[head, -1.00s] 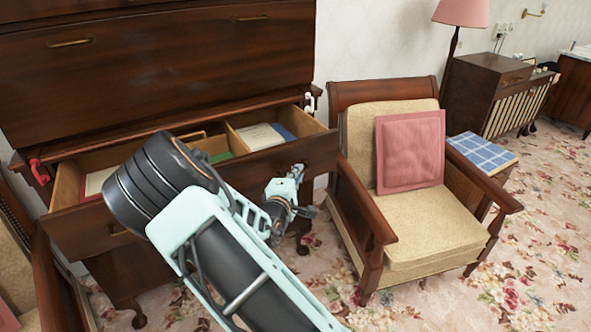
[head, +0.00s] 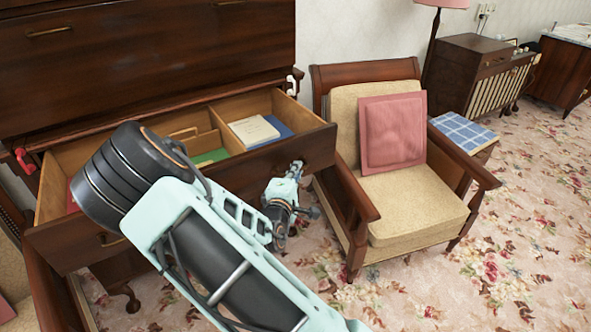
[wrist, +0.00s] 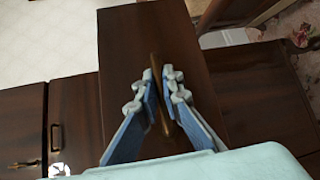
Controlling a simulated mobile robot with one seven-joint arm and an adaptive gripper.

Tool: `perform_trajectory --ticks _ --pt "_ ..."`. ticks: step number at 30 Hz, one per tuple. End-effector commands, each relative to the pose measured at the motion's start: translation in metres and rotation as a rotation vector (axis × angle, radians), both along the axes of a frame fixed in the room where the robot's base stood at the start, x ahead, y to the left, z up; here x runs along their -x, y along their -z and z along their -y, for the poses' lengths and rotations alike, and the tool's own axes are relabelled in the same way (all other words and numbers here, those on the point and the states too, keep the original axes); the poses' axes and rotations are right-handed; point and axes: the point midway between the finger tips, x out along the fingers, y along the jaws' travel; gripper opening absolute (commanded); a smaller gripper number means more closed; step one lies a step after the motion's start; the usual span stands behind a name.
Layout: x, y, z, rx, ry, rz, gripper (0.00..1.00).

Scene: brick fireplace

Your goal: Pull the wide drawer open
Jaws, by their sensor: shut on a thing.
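The wide drawer (head: 318,143) is a dark wooden drawer in the tall cabinet, and it stands well open in the head view. In the head view my arm covers the middle of the drawer front, and the gripped handle is hidden there. Inside the drawer are a white book (head: 254,130), a blue book (head: 283,130) and something green (head: 210,157).
A wooden armchair (head: 400,210) with a pink cushion (head: 392,132) stands close to the drawer's right end. Part of another chair (head: 15,255) is at the left edge. The flowered carpet (head: 510,250) is clear at the lower right.

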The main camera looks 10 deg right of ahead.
Motion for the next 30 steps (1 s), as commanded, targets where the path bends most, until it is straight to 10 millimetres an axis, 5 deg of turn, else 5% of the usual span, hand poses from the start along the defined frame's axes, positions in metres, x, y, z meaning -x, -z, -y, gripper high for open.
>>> perform_trajectory --ticks 3,6,17,30 --pt "0.000 0.000 0.000 0.000 0.000 -0.001 0.00" --pt "0.000 0.000 0.000 0.000 0.000 -0.001 0.15" --pt "0.004 -0.001 -0.004 -0.001 -0.002 -0.001 0.15" --pt "0.076 -0.012 -0.041 -0.001 -0.004 -0.001 0.15"
